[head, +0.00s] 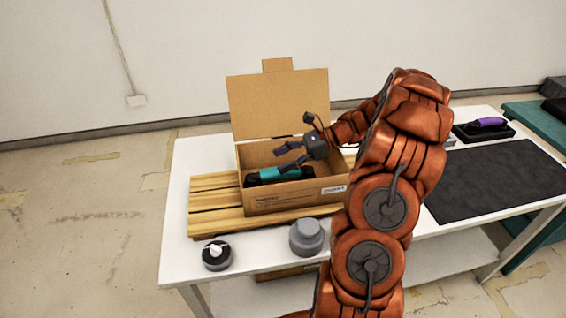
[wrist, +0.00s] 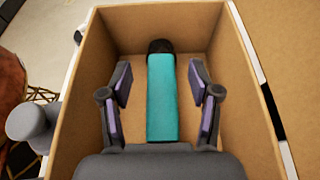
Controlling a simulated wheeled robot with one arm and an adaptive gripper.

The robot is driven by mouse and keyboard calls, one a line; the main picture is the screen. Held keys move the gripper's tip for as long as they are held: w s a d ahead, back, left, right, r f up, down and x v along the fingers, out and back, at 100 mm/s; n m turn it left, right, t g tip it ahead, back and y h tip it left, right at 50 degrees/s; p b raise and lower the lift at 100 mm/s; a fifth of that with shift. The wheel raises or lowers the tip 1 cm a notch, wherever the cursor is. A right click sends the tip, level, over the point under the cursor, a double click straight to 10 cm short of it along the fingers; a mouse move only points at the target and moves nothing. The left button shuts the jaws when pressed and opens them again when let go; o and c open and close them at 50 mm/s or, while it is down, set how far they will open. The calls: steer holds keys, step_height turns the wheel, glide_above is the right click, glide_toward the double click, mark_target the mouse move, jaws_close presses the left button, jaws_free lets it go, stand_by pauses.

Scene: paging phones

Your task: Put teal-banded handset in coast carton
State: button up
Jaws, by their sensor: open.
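The teal-banded handset (head: 277,174) lies inside the open cardboard carton (head: 300,197), which has a label on its front that is too small for me to read surely. In the wrist view the handset (wrist: 161,98) shows a teal band and a dark far end, inside the carton walls (wrist: 253,60). My gripper (head: 289,154) is open at the carton's opening. In the wrist view its fingers (wrist: 161,88) stand apart on both sides of the handset, with gaps between. The handset's near end is hidden behind my gripper's body.
The carton stands on a slatted wooden board (head: 205,205) on a white table (head: 190,160), its lid (head: 278,103) raised at the back. A purple-banded handset (head: 488,122) rests in a dark cradle beyond a black mat (head: 490,180).

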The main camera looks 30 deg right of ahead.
steer(key=b+v, duration=0.1)
steer(key=v, duration=1)
steer(key=shift+d+b, duration=0.2)
steer(key=shift+b, duration=0.15)
steer(key=s+a+r+n+g+h, duration=0.1)
steer(key=s+a+n+g, duration=0.15)
steer(key=a, duration=0.55)
steer(key=s+a+r+n+g+h, duration=0.15)
steer(key=a+n, duration=0.25)
steer(key=a, duration=0.5)
steer(key=s+a+r+n+g+h, duration=0.1)
steer(key=s+a+n+g, duration=0.2)
steer(key=a, duration=0.5)
steer(key=s+a+n+g+h, duration=0.1)
steer(key=s+a+n+h, duration=0.3)
steer(key=s+a+n, duration=0.4)
steer(key=s+d+f+n+h, duration=0.1)
steer(key=s+f+n+h, duration=0.1)
steer(key=s, duration=0.4)
steer(key=s+d+f+n+t+h, duration=0.1)
steer(key=s+d+f+n+h, duration=0.1)
steer(key=s, duration=0.4)
steer(key=shift+d+n+h, duration=0.25)
steer(key=shift+n+h, duration=0.2)
steer(key=shift+n, duration=0.1)
